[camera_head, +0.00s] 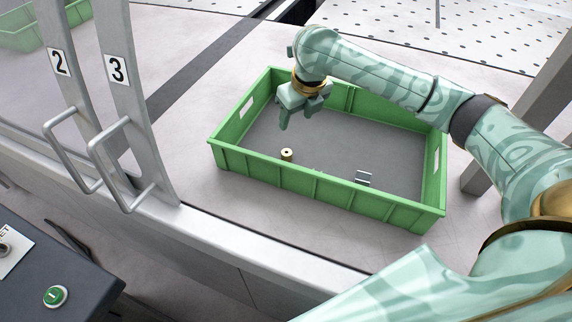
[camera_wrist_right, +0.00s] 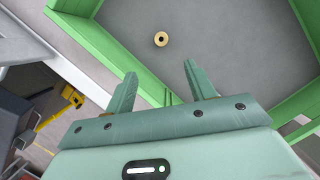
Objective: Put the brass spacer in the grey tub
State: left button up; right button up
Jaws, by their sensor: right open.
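The brass spacer (camera_head: 286,154), a short gold cylinder with a hole, stands on the grey floor of a green crate (camera_head: 300,186), near its front left. It also shows in the right wrist view (camera_wrist_right: 161,39) as a round ring, ahead of the fingertips. My right gripper (camera_head: 297,118) is open and empty over the left part of the crate, above and behind the spacer, not touching it. Its two fingers show apart in the wrist view (camera_wrist_right: 160,70). No grey tub is visible. My left gripper is not in view.
A small metal bracket (camera_head: 363,178) lies in the crate, right of the spacer. The crate walls stand around both. Door frames numbered 2 and 3 (camera_head: 117,69) with handles are at the left. A dark panel with a green button (camera_head: 55,296) is at lower left.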

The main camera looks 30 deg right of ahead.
jog(key=b, duration=0.3)
send_over(287, 152)
jog(key=s, duration=0.2)
jog(key=s+x, duration=0.1)
jog(key=x, duration=0.6)
jog(key=s+x, duration=0.1)
jog(key=x, duration=0.3)
jog(key=shift+s+d+f, duration=0.15)
jog(key=shift+s+f, duration=0.1)
jog(key=shift+f, duration=0.2)
jog(key=b+x, duration=0.1)
jog(key=x, duration=0.1)
jog(key=b+x, duration=0.1)
jog(key=x, duration=0.1)
jog(key=shift+s+f, duration=0.1)
jog(key=shift+f, duration=0.3)
jog(key=shift+d+f, duration=0.1)
jog(key=shift+f, duration=0.2)
jog(key=shift+r, duration=0.1)
jog(key=c, duration=1.1)
